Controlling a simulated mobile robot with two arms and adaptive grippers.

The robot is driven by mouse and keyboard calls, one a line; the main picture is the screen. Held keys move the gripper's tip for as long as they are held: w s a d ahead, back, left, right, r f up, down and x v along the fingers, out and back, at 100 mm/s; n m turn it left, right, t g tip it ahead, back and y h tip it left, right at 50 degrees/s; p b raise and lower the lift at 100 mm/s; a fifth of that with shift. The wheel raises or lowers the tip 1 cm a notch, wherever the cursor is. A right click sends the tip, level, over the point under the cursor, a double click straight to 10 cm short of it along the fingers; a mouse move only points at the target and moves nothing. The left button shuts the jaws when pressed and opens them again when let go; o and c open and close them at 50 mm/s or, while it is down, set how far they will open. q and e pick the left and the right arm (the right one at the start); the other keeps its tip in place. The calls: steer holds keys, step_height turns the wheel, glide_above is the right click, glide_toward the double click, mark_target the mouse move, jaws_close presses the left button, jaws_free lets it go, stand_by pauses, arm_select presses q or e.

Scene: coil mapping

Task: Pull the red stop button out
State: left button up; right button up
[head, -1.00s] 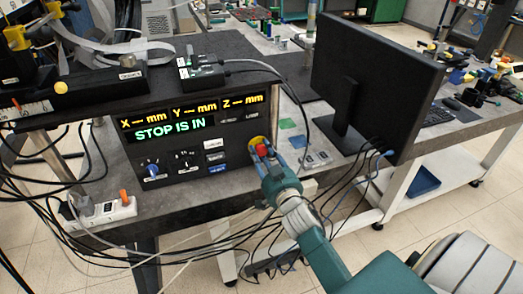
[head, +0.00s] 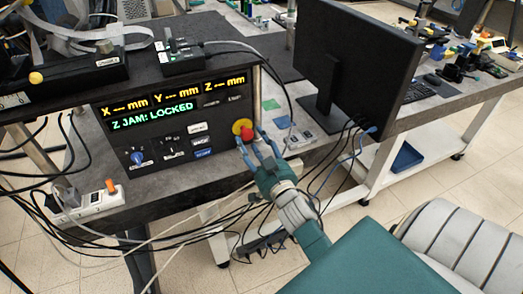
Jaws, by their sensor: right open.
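The red stop button (head: 246,134) sits on a yellow round base (head: 239,126) at the right end of the black control panel (head: 150,149). My right gripper (head: 258,147) is open just in front of and below the button, its blue-grey fingers apart. The button shows clear of the fingers at its top; whether a fingertip touches it I cannot tell. The panel's display (head: 152,117) reads "Z JAM: LOCKED" in green below yellow X, Y and Z readouts. My left gripper is not in view.
A black monitor (head: 358,62) stands to the right of the panel, with cables (head: 342,150) hanging near my right arm. A power strip (head: 92,203) lies at the table's left. Several small buttons and knobs (head: 136,157) are on the panel left of the stop button.

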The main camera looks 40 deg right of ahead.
steer(key=v, duration=0.8)
steer(key=shift+s, duration=0.4)
steer(key=shift+a+r, duration=0.1)
